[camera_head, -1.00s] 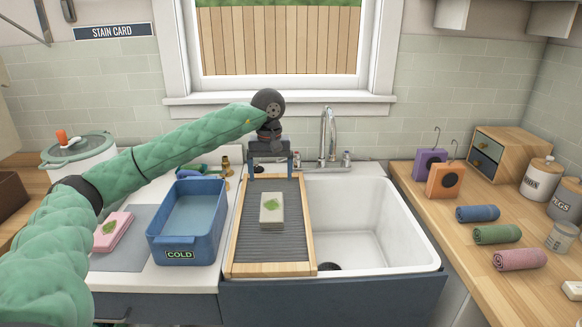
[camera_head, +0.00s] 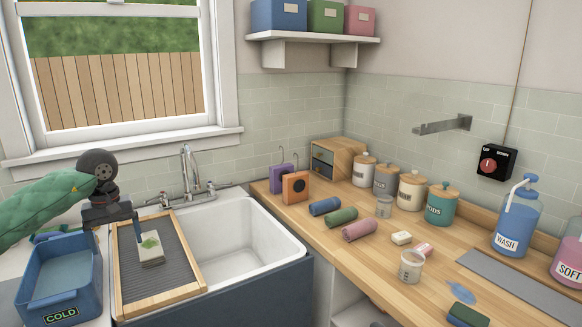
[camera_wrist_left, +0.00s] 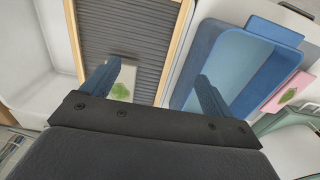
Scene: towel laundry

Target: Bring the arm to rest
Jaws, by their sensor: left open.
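My left gripper (camera_head: 118,232) is open and empty. It hangs above the left edge of the ribbed washboard (camera_head: 183,226), between the board and the blue COLD tub (camera_head: 88,282). In the left wrist view the open fingers (camera_wrist_left: 155,82) spread over the board's wooden edge, one toward the board and one toward the tub. A pale folded cloth with a green stain (camera_head: 154,256) lies on the washboard, partly behind a finger in the wrist view (camera_wrist_left: 119,78). My right gripper is not in view.
The white sink (camera_head: 245,240) is empty at the board's right. The wooden counter (camera_head: 330,260) holds rolled blue, green and pink towels (camera_head: 359,229), jars, a measuring cup (camera_head: 412,265) and a WASH bottle (camera_head: 515,222). A pink folded cloth (camera_wrist_left: 287,92) lies beyond the tub.

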